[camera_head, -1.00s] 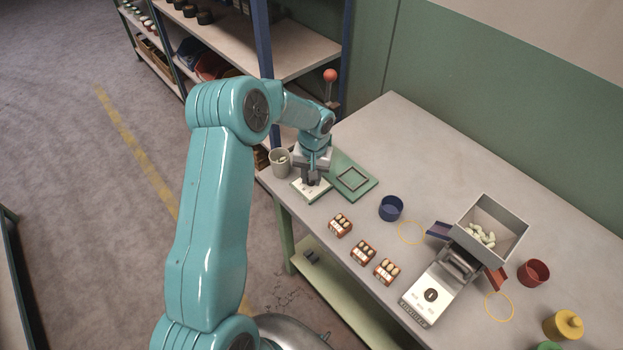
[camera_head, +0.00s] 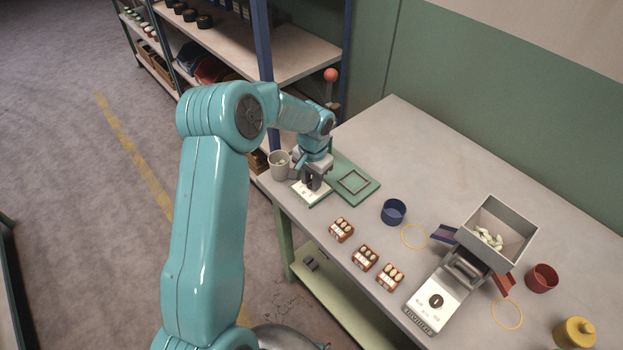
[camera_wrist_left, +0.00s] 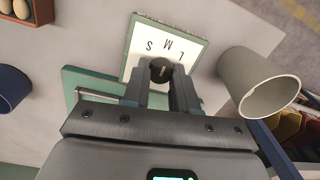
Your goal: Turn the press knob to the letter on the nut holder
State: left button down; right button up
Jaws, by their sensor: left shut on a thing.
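The press's white dial plate (camera_head: 310,196) lies at the near left corner of the bench, beside its green base (camera_head: 366,188). In the left wrist view the dial plate (camera_wrist_left: 137,50) carries the letters S, M and L. My left gripper (camera_head: 313,182) points down over it. In the wrist view its fingers (camera_wrist_left: 161,76) are closed around the black knob (camera_wrist_left: 161,68), which has a light mark; I cannot tell for sure which letter it faces. Three red-brown nut holders (camera_head: 341,230) (camera_head: 365,258) (camera_head: 390,277) stand in a row, their labels too small to read. My right gripper is out of view.
A grey cup (camera_head: 280,164) stands close left of the gripper; it also shows in the wrist view (camera_wrist_left: 250,85). A blue cup (camera_head: 393,212), a hopper machine (camera_head: 436,303), a red cup (camera_head: 542,278) and a yellow container (camera_head: 574,333) stand to the right. The far bench is clear.

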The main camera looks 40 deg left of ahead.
pick_arm(q)
jog(key=shift+w+r, duration=0.1)
jog(key=c, duration=0.9)
grip_release()
jog(key=r, duration=1.6)
jog(key=shift+d+r+b, duration=0.15)
jog(key=shift+d+b, duration=0.15)
jog(key=shift+b, duration=0.1)
